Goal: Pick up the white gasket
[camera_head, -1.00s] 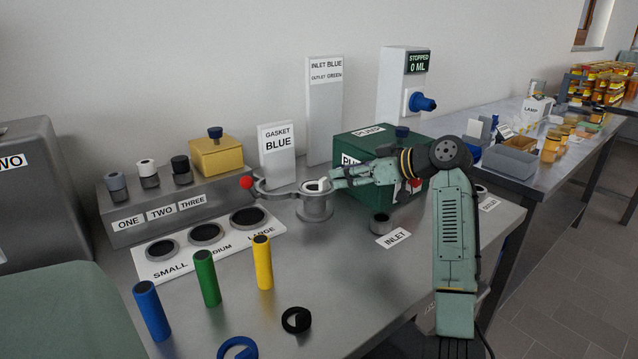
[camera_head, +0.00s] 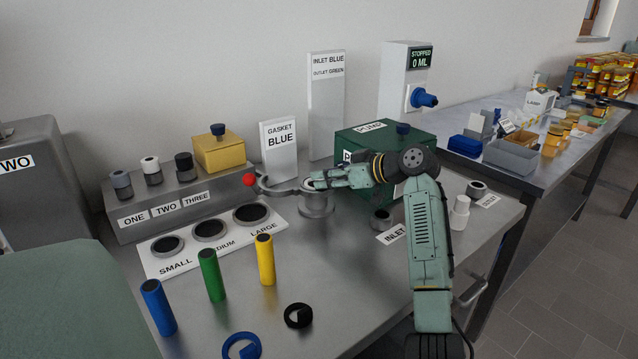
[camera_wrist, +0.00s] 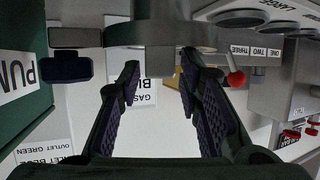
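The white gasket is mostly hidden now; only a pale patch (camera_head: 309,185) shows by my fingertips in the head view, over the grey round holder (camera_head: 317,205). My gripper (camera_head: 318,180) reaches in from the right at the holder's top. In the wrist view my gripper (camera_wrist: 160,75) has its two dark fingers apart. The grey holder (camera_wrist: 160,35) is just beyond the fingertips. I cannot make out the gasket between the fingers there.
The holder has a clamp arm with a red knob (camera_head: 249,180). The green pump box (camera_head: 357,143) stands close behind my arm. The "GASKET BLUE" sign (camera_head: 280,150) stands behind. A blue gasket (camera_head: 241,346) and black gasket (camera_head: 298,316) lie at the front.

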